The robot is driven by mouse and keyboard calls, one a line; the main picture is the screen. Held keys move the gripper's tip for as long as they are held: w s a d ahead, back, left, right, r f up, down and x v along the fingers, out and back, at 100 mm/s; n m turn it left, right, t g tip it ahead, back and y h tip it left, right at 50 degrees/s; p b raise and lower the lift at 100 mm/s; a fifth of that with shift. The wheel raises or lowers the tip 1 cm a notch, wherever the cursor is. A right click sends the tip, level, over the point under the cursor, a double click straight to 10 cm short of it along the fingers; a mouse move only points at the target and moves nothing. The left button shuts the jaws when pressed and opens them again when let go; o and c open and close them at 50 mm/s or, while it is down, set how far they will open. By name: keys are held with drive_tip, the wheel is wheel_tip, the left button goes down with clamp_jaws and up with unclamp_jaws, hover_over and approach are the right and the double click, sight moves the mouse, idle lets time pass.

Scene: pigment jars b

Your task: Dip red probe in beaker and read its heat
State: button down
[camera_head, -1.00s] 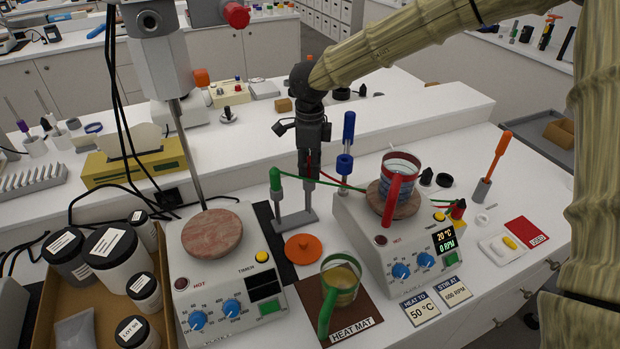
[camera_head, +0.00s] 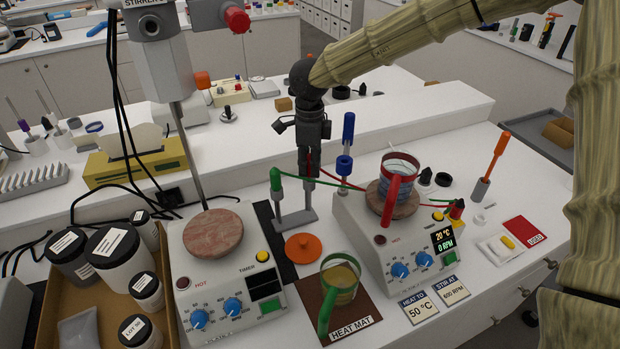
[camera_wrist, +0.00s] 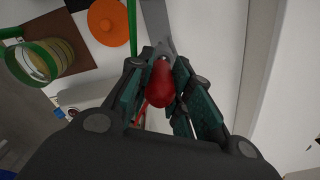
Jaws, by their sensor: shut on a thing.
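My gripper (camera_head: 308,172) is shut on the red probe, whose rounded red end (camera_wrist: 160,82) shows between the fingers in the wrist view. The gripper is over the right post of the grey probe stand (camera_head: 296,220); whether the probe still sits in that post is hidden. The green probe (camera_head: 276,179) stands in the left post. A red-handled beaker (camera_head: 402,165) stands on the right hotplate (camera_head: 375,238), whose display (camera_head: 444,240) reads 20 °C and 0 RPM. A green-handled beaker (camera_head: 344,277) with yellowish liquid stands on the heat mat (camera_head: 365,318).
Red and green cables run from the probes to the right hotplate. An orange lid (camera_head: 303,247) lies before the stand. The left hotplate (camera_head: 225,290) stands under a stirrer rod, and a blue-topped tool (camera_head: 347,140) stands behind the right hotplate.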

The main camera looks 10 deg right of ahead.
drive_tip(key=shift+r, duration=0.1)
wheel_tip(320, 180, up, 12)
drive_tip(key=p, duration=1.2)
drive_tip(key=shift+r, duration=0.2)
idle(1.1)
